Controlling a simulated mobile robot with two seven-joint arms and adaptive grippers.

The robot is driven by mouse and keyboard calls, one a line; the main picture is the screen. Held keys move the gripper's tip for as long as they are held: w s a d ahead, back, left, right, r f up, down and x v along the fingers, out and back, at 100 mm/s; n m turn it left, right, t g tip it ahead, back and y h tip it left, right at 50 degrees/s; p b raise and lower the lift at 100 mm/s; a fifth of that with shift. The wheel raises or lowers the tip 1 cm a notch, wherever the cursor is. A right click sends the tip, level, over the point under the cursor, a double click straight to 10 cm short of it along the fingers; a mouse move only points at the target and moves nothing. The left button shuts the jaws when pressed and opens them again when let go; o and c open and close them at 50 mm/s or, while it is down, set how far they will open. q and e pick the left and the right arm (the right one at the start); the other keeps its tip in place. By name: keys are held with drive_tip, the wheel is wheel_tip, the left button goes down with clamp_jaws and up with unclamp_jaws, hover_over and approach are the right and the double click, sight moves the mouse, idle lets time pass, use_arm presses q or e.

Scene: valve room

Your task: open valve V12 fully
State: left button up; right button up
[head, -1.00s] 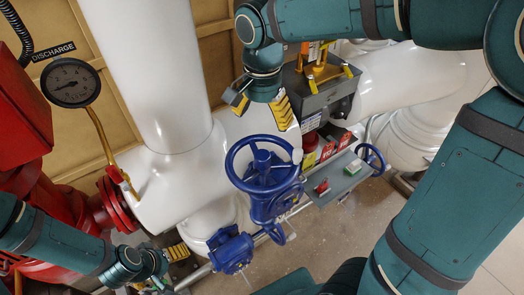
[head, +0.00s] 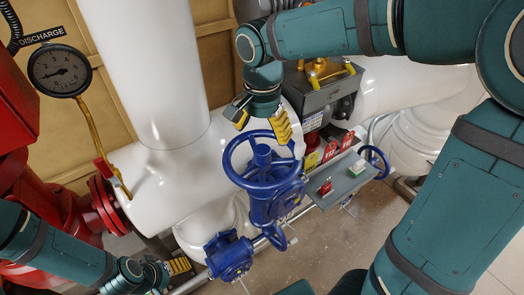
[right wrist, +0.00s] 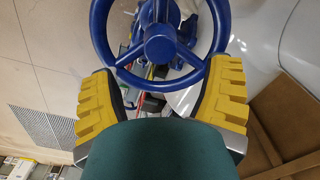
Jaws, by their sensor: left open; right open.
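A large blue handwheel (head: 232,145) on a blue valve body (head: 268,210) stands in the middle of the head view. No V12 label is readable on it. My right gripper (head: 262,120) is open and empty at the wheel's upper rim. In the right wrist view the wheel's hub and spokes (right wrist: 160,44) lie ahead. The near rim is close to the gap between the yellow fingers of my right gripper (right wrist: 162,100); whether they touch it I cannot tell. My left gripper (head: 172,272) is low at the left, away from the wheel, only partly visible.
A grey shelf (head: 345,187) with a red and a green-white item is right of the wheel. Red tags hang behind it. A smaller blue wheel (head: 376,163) is further right. White pipes (head: 160,70) and a discharge gauge (head: 59,71) stand behind and left. Floor shows below.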

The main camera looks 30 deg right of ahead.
sight(262, 149)
drive_tip(key=m, duration=0.4)
drive_tip(key=shift+m, duration=0.3)
drive_tip(key=m, duration=1.1)
drive_tip(key=shift+m, duration=0.3)
drive_tip(key=shift+f+b, duration=2.4)
drive_tip(key=shift+f, duration=1.15)
